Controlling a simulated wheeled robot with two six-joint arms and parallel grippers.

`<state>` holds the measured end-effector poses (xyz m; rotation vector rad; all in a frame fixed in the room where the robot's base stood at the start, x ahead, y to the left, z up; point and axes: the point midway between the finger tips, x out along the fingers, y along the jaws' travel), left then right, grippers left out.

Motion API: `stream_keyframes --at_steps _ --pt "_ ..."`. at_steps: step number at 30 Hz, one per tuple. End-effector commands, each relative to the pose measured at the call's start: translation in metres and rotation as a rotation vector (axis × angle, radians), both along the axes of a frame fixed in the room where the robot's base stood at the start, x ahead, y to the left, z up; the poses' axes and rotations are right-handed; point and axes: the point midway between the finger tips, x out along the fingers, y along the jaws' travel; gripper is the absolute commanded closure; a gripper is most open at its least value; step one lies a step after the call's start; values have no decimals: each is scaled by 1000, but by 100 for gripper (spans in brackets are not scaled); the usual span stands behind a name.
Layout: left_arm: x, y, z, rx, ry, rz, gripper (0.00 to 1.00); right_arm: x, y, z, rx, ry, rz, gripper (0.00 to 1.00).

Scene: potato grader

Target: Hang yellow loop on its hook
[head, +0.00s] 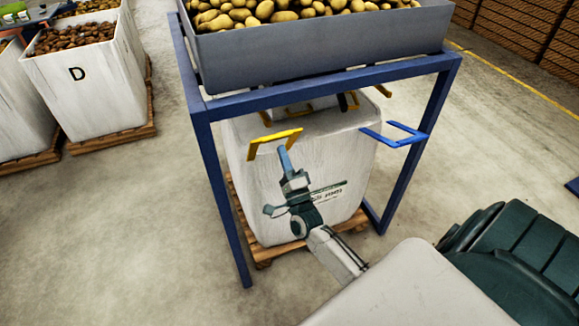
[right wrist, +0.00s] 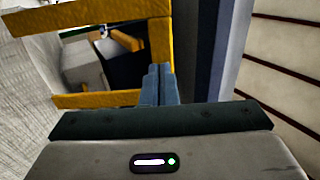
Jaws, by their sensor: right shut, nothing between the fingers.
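The front yellow loop (head: 275,143) is a stiff, open-cornered strap at the top front left of a white bulk bag (head: 262,190). My right gripper (head: 285,157) points up from below, its blue-grey fingers shut and empty, with the tips close under the loop. In the right wrist view the shut fingers (right wrist: 160,82) overlap the right corner of the yellow loop (right wrist: 95,100); I cannot tell whether they touch. A blue loop (head: 398,135) sticks out at the bag's right, by a frame leg. I cannot make out the yellow loop's hook. My left gripper is not in view.
A blue steel frame (head: 330,78) stands around the bag and carries a grey hopper (head: 320,42) of potatoes. The bag stands on a wooden pallet (head: 262,253). Other filled bags, one marked D (head: 85,85), stand at the left. The floor at front left is clear.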

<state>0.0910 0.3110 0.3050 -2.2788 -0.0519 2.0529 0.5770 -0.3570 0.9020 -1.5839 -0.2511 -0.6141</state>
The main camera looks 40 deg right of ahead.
Motion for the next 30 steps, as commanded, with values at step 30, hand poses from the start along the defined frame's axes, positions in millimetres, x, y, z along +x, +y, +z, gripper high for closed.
stream_keyframes --at_steps 30 --pt "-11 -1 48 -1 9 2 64 30 -7 31 25 99 0 100"
